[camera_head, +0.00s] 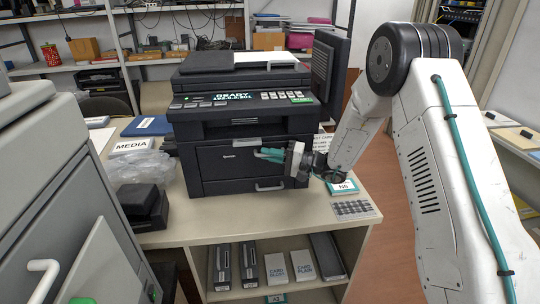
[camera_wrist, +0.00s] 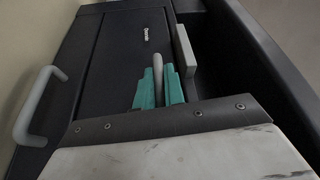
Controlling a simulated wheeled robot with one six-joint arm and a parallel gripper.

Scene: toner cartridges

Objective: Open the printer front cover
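The dark printer (camera_head: 250,120) stands on the table, its screen reading READY. Its front cover (camera_head: 215,162) looks closed; it also shows in the wrist view (camera_wrist: 120,50). A grey piece (camera_head: 240,141) sits along the cover's top edge, also in the wrist view (camera_wrist: 186,50). My gripper (camera_head: 268,155) is at the right part of the cover. In the wrist view its teal fingers (camera_wrist: 158,92) lie on both sides of a light grey bar handle (camera_wrist: 158,65) on the cover and look shut on it.
A lower drawer handle (camera_head: 270,187) is below the cover, also in the wrist view (camera_wrist: 38,105). A plastic bag (camera_head: 150,168) and a black device (camera_head: 143,205) stand left of the printer. A calculator-like pad (camera_head: 353,208) lies at right. The table front (camera_head: 230,225) is bare.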

